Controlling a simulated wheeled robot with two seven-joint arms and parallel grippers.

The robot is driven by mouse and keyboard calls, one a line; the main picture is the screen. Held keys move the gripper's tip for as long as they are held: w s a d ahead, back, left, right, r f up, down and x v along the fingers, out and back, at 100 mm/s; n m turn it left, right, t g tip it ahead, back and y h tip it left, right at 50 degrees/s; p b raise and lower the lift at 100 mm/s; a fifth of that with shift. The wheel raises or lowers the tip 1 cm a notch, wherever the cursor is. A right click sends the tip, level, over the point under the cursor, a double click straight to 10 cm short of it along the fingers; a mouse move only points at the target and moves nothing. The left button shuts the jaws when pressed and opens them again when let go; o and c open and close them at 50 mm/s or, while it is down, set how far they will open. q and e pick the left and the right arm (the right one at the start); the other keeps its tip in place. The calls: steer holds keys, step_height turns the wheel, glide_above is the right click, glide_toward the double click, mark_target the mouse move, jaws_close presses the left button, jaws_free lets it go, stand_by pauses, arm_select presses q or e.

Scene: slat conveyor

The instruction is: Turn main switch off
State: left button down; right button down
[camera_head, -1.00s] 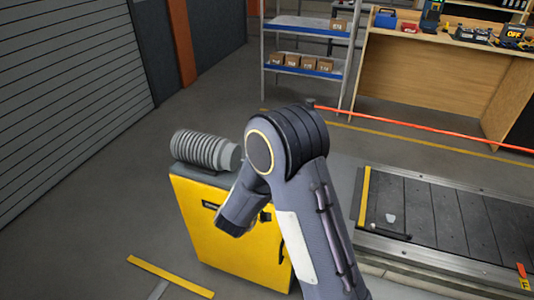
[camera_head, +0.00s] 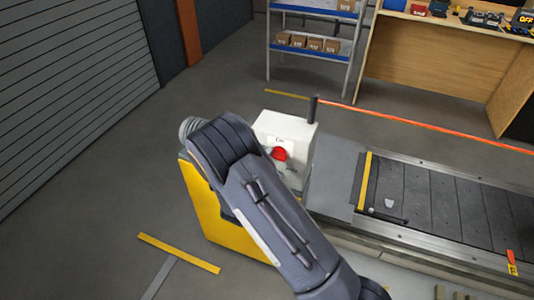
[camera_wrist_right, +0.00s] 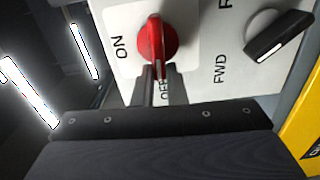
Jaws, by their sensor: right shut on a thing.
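The main switch is a red rotary knob (camera_wrist_right: 155,42) on a white control panel, between the labels ON and OFF in the right wrist view. Its white pointer mark faces down toward the OFF label, which is partly covered. The knob also shows as a red spot (camera_head: 279,154) on the white control box (camera_head: 285,126) in the head view. My right gripper (camera_wrist_right: 161,82) is shut on the knob's lower end, with its fingers at either side. In the head view my own arm hides that gripper. My left gripper is not in view.
A black selector knob (camera_wrist_right: 278,36) marked FWD sits beside the red one. The box stands by a yellow cabinet (camera_head: 208,213) at the end of the slat conveyor (camera_head: 440,205). Shelves (camera_head: 312,50) and a wooden bench (camera_head: 425,62) stand behind.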

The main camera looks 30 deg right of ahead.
steer(key=shift+f+n, duration=0.1)
steer(key=shift+n, duration=0.4)
steer(key=c, duration=1.5)
jaws_free()
steer(key=shift+o, duration=0.2)
steer(key=b+v, duration=0.1)
steer(key=v, duration=0.7)
steer(key=shift+b, duration=0.35)
steer(key=shift+d, duration=0.1)
